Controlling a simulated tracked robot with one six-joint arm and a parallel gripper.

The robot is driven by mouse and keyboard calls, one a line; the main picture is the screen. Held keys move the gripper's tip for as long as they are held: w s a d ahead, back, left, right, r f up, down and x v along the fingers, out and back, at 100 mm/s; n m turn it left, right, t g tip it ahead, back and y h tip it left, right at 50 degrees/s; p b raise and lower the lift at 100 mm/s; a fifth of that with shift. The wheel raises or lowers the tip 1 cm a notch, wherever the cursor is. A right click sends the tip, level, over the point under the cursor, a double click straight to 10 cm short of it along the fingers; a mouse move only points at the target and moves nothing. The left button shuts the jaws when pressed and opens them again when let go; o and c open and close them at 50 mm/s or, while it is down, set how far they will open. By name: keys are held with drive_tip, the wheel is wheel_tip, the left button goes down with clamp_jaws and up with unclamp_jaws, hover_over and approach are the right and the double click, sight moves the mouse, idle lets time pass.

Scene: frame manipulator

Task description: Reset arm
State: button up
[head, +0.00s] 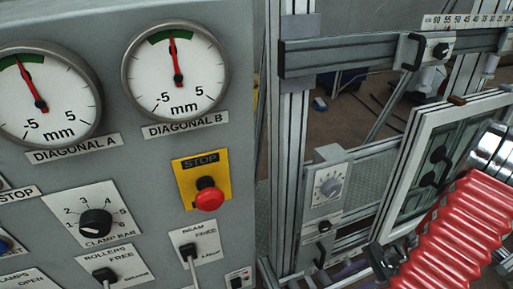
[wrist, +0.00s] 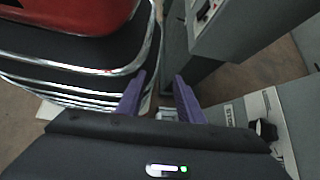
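In the wrist view, my gripper (wrist: 159,77) shows two purple fingers standing apart. It is open, and I see nothing held between the fingertips. A grey panel edge (wrist: 230,30) lies beyond the fingers at the upper right. A black knob (wrist: 264,131) on a white plate is to the right of the fingers, apart from them. I cannot make out the gripper in the head view.
In the head view, a grey control panel (head: 150,215) fills the left, with dials marked Diagonal A (head: 40,98) and Diagonal B (head: 177,72) and a red stop button (head: 208,196). Aluminium posts (head: 290,150) and a white window frame (head: 410,160) stand right of it.

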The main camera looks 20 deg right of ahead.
drive_tip(key=w+a+r+n+h, duration=0.2)
drive_tip(key=a+r+n+h, duration=0.15)
drive_tip(key=r, duration=0.45)
drive_tip(key=w+a+r+n+t+h, duration=0.1)
drive_tip(key=w+a+r+n+h, duration=0.2)
drive_tip(key=r+n, duration=0.35)
drive_tip(key=w+a+r+n+h, duration=0.2)
drive_tip(key=a+r+n+h, duration=0.15)
drive_tip(key=r, duration=0.65)
drive_tip(key=a+r+n+t, duration=0.3)
drive_tip(key=a+r, duration=0.6)
drive_tip(key=shift+s+a+r+t, duration=0.2)
drive_tip(key=shift+s+t, duration=0.1)
drive_tip(key=shift+t, duration=0.1)
drive_tip(key=shift+d+f, duration=0.1)
drive_tip(key=shift+d, duration=0.05)
